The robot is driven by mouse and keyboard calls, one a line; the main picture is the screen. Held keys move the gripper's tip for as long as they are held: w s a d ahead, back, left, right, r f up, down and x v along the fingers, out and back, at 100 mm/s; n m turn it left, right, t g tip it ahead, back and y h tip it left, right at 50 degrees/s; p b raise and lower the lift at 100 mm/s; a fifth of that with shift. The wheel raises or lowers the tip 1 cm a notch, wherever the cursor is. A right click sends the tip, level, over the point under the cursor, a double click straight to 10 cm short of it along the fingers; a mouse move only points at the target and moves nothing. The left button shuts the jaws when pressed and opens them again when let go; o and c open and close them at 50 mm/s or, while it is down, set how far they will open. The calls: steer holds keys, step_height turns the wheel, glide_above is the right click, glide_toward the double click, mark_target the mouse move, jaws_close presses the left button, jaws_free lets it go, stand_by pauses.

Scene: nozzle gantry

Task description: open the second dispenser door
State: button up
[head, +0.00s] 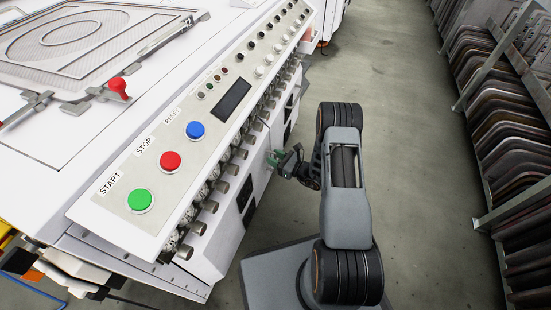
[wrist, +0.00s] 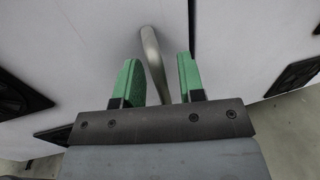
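A white dispenser door (wrist: 85,50) fills the left and middle of the wrist view, with a dark seam at its right edge. A grey metal bar handle (wrist: 152,55) stands out from it near that seam. My gripper (wrist: 158,75) has its two green fingers apart, with the handle between them. The handle lies closer to the left finger, with a gap to the right one; I cannot tell whether it touches. In the head view my gripper (head: 283,160) is at the side of the white machine, below its row of nozzles. The door looks closed.
The machine's control panel has green (head: 140,199), red (head: 170,161) and blue (head: 195,130) buttons above the nozzles. Dark vents (wrist: 15,95) sit in the white panels. A rack of curved panels (head: 490,130) stands at the right. The floor (head: 390,100) between is clear.

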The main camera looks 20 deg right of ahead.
jaws_close()
stand_by(0.6)
